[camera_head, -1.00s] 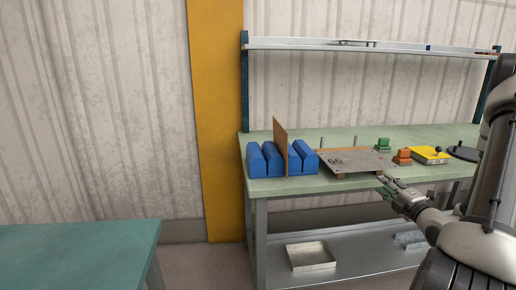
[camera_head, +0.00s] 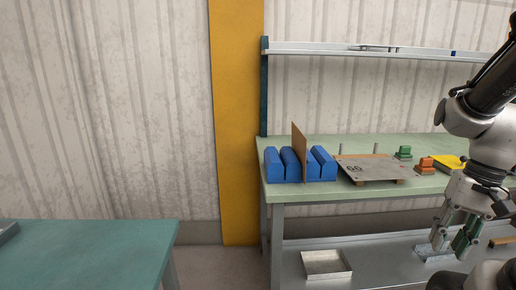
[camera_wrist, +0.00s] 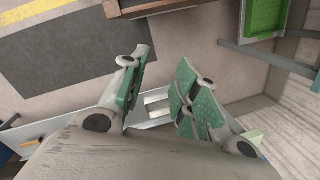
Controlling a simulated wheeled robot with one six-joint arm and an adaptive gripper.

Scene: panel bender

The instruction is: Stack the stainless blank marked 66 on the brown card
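The stainless blank (camera_head: 372,168) is a flat grey sheet with a black 66 on it. It lies on small brown supports on the green bench top. A brown card (camera_head: 299,146) stands upright between blue blocks (camera_head: 289,164) left of the blank. My gripper (camera_head: 454,247) hangs low in front of the bench, to the right of and below the blank. Its fingers point down, spread and empty. In the wrist view, my gripper (camera_wrist: 158,88) shows its green finger pads apart with nothing between them.
The green bench (camera_head: 330,193) also holds an orange block (camera_head: 426,165), a green block (camera_head: 404,153) and a yellow item (camera_head: 449,163). A metal tray (camera_head: 326,265) sits on the lower shelf. A teal table (camera_head: 90,250) stands at the left, with floor between.

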